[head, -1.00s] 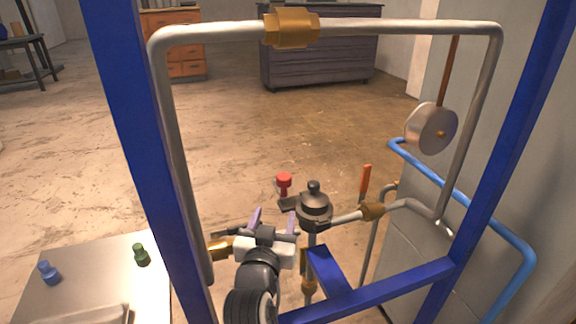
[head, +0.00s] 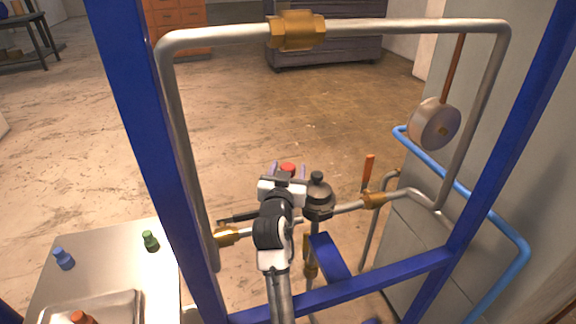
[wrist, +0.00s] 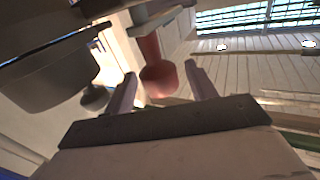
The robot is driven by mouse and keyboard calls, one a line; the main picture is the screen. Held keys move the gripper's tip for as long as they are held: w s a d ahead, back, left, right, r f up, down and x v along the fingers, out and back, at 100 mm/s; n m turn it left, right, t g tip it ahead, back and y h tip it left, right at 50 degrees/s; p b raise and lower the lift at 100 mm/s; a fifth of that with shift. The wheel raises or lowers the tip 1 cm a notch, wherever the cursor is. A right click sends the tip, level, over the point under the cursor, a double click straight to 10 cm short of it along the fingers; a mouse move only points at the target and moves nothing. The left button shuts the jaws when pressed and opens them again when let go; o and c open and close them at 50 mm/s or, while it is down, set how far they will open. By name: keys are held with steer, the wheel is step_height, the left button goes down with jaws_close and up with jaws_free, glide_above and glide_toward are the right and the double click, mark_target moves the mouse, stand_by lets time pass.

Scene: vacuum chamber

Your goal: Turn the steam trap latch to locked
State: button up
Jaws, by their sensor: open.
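The steam trap is a dark, round body (head: 318,202) with a black cap, set in the pipe line at the centre of the head view. The latch's red knob (head: 288,168) shows just left of it, partly hidden by my gripper. My gripper (head: 287,174) is open, its two pale purple fingers appearing on either side of the knob. In the wrist view the red, flared knob (wrist: 158,78) appears between the open fingertips (wrist: 160,80), with no clear contact. Its stem meets a grey-green plate (wrist: 158,22). The large grey trap body (wrist: 45,78) is on the left.
Blue frame posts (head: 150,140) and a crossbar (head: 370,285) surround the pipes. An orange lever (head: 368,171) stands right of the trap. A brass fitting (head: 227,236) lies left of my wrist. A metal table (head: 110,265) at lower left holds small blue and green knobs.

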steer(key=shift+w, duration=0.25)
jaws_close()
